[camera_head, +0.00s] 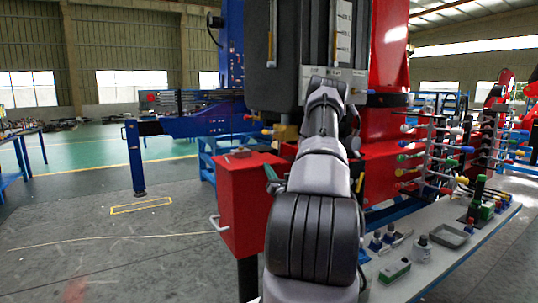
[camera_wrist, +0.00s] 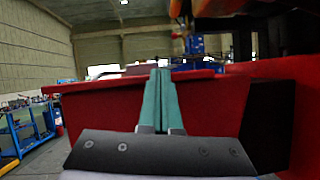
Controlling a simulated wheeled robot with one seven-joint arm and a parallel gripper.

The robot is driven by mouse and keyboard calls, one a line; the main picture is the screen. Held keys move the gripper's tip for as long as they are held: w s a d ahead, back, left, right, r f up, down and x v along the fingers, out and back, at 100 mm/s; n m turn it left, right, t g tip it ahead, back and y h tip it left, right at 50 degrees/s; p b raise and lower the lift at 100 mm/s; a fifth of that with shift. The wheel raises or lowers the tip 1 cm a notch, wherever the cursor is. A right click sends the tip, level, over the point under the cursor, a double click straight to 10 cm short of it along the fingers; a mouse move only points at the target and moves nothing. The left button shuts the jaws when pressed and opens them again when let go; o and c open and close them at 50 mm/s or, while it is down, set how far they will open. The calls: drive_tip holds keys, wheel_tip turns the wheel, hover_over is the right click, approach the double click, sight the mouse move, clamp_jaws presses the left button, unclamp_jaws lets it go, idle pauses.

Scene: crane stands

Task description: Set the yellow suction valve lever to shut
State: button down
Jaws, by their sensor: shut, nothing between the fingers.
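I cannot make out the yellow suction valve lever for certain in either view. A small orange-yellow knob (camera_head: 267,131) shows beside the machine, left of my arm, but I cannot tell whether it belongs to that lever. My gripper (camera_wrist: 160,98) has two teal fingers pressed together with nothing between them. They point at a red box (camera_wrist: 95,105) just ahead, and I cannot tell whether they touch it. In the head view the gripper is mostly hidden behind my arm, with a bit of teal showing by the red box (camera_head: 243,205).
A rack of levers with coloured knobs (camera_head: 430,155) stands at right. A blue outrigger leg (camera_head: 136,160) stands at left. The floor at left is mostly open.

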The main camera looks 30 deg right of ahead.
sight(269, 132)
drive_tip(key=w+d+r+h, duration=0.1)
drive_tip(key=w+r, duration=0.1)
drive_tip(key=r, duration=0.1)
drive_tip(key=w+d+r+m+t, duration=0.1)
drive_tip(key=w+r, duration=0.1)
drive_tip(key=r, duration=0.1)
drive_tip(key=w+d+r+t+h, duration=0.1)
drive_tip(key=w+d+r, duration=0.1)
drive_tip(key=w+r, duration=0.1)
drive_tip(key=shift+r+m+h, duration=0.15)
drive_tip(key=shift+m+h, duration=0.15)
idle(0.4)
